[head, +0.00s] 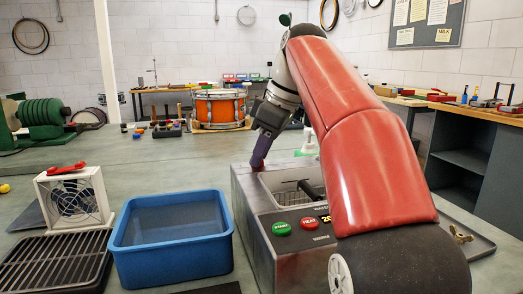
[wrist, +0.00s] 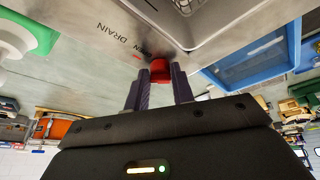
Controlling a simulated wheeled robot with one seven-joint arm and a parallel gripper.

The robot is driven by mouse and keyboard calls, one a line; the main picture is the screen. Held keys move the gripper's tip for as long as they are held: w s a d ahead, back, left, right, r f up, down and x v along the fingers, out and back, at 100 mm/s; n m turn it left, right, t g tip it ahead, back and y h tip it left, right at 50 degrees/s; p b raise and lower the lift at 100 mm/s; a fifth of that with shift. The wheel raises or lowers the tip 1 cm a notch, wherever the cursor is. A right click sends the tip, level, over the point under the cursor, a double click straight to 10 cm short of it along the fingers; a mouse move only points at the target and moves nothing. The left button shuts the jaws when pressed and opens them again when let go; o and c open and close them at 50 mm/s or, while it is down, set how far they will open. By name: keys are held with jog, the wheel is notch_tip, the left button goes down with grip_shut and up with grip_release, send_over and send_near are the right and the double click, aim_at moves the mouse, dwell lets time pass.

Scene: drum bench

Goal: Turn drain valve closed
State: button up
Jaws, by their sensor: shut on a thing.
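The drain valve shows in the wrist view as a red knob (wrist: 161,70) on the side of the steel tank (wrist: 210,22), beside the lettering DRAIN and a partly covered OPEN mark. My gripper (wrist: 162,82) has its two dark purple fingers on either side of the knob and is shut on it. In the head view my gripper (head: 262,150) points down at the far left side of the tank (head: 252,225). I cannot tell how far the valve is turned.
A blue bin (head: 172,238) stands left of the tank. A small fan (head: 76,200) and a wire rack (head: 55,262) stand farther left. The tank's front has a green button (head: 281,228) and a red button (head: 309,223). An orange drum (head: 219,108) stands at the back.

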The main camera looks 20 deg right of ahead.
jog(key=shift+n, duration=0.3)
jog(key=o, duration=0.9)
jog(key=shift+o, duration=0.2)
jog(key=shift+s+d+r, duration=0.1)
jog(key=shift+d+r, duration=0.1)
jog(key=shift+r, duration=0.4)
jog(key=shift+s+d+r, duration=0.25)
jog(key=shift+r, duration=0.15)
jog(key=shift+s+d+r, duration=0.2)
jog(key=shift+r, duration=0.2)
jog(key=s+d+b, duration=0.1)
jog(key=s+d, duration=0.6)
jog(key=d, duration=0.1)
jog(key=shift+s+d, duration=0.25)
jog(key=shift+d, duration=0.1)
